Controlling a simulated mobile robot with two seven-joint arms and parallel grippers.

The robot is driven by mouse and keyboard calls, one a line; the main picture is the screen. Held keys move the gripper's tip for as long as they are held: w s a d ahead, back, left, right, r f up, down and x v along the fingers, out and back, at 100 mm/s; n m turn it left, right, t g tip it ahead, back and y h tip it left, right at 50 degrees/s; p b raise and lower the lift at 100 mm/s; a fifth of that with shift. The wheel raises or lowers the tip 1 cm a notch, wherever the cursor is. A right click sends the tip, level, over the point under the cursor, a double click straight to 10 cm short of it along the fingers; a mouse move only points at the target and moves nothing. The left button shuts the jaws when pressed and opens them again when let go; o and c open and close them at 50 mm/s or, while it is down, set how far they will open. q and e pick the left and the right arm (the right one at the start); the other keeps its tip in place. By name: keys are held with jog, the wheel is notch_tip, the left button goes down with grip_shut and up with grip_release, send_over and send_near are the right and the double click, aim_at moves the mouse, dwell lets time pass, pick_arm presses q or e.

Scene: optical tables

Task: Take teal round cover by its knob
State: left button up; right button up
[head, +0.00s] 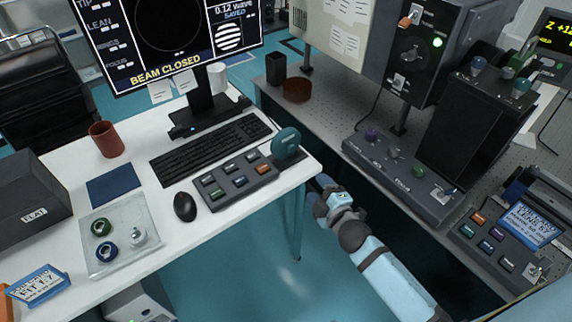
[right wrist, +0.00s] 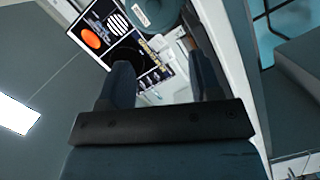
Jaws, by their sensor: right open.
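The teal round cover (head: 286,142) is at the right end of the white desk, beside the grey button box, and looks tilted up. My right gripper (head: 318,186) is just off the desk's right edge, lower right of the cover and apart from it in the head view. In the right wrist view its two dark fingers (right wrist: 157,45) are spread with nothing between them. A teal rounded part with a pale label, likely the cover (right wrist: 155,12), shows at the top edge, cut off by the frame. I cannot make out its knob. My left gripper is not in view.
The button box (head: 236,183), keyboard (head: 211,149) and mouse (head: 185,207) lie close by on the desk. A clear tray (head: 120,262) holds several round parts. A monitor (head: 170,35) stands behind. The grey optical table (head: 325,108) is across a gap at right.

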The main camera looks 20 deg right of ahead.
jog(key=w+n, duration=0.2)
send_near(292, 149)
jog(key=w, duration=0.1)
jog(key=w+f, duration=0.1)
jog(key=w, duration=0.1)
jog(key=shift+w+f+t+b, duration=0.15)
jog(key=shift+w+t+b, duration=0.2)
jog(key=shift+t+b, duration=0.05)
jog(key=w, duration=0.5)
jog(key=shift+w+a+f, duration=0.1)
jog(key=shift+w+a, duration=0.25)
grip_shut()
